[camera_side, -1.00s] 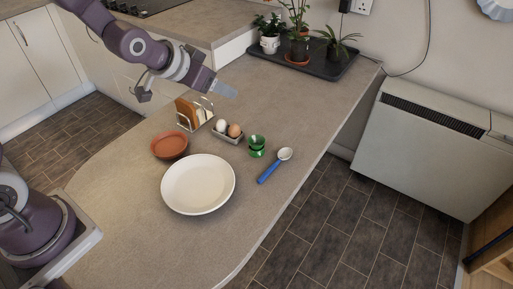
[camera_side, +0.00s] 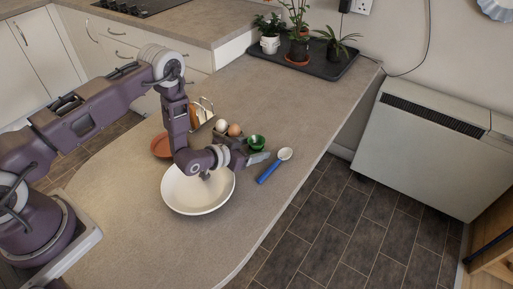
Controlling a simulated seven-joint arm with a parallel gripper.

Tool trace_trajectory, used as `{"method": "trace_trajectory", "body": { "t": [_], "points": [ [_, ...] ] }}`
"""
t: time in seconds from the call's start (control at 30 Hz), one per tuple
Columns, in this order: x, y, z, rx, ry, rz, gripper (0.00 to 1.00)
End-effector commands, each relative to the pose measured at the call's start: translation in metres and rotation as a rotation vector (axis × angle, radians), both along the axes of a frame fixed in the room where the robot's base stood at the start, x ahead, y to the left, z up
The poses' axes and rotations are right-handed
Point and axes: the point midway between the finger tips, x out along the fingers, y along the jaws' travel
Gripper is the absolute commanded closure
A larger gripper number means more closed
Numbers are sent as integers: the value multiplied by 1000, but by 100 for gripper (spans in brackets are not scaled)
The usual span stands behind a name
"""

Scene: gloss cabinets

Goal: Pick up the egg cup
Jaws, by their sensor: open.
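The green egg cup (camera_side: 257,140) stands on the counter, to the right of two eggs. Its upper rim shows, and its lower part is hidden behind my gripper. My gripper (camera_side: 262,156) is low over the counter, reaching in from the left, with its fingertips in front of the egg cup's base. It is open. I cannot tell from this view whether the fingers are around the cup or touch it.
A blue-handled spoon (camera_side: 268,173) lies just right of my fingertips. A white egg (camera_side: 221,125) and a brown egg (camera_side: 235,130) sit left of the cup. A terracotta dish (camera_side: 158,146) and toast rack (camera_side: 205,105) are partly hidden.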

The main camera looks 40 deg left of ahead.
Motion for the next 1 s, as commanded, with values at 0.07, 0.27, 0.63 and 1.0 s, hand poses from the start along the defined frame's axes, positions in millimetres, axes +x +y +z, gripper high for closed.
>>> {"method": "trace_trajectory", "body": {
  "t": [0.07, 0.27, 0.63, 1.0],
  "points": [
    [3, -1, -1, -1, -1, 0, 30],
    [3, 0, -1, 0, 0, 1, 38],
    [3, 0, -1, 0, 0, 1, 96],
    [3, 0, 35, -1, -3, 1, 96]
  ]
}}
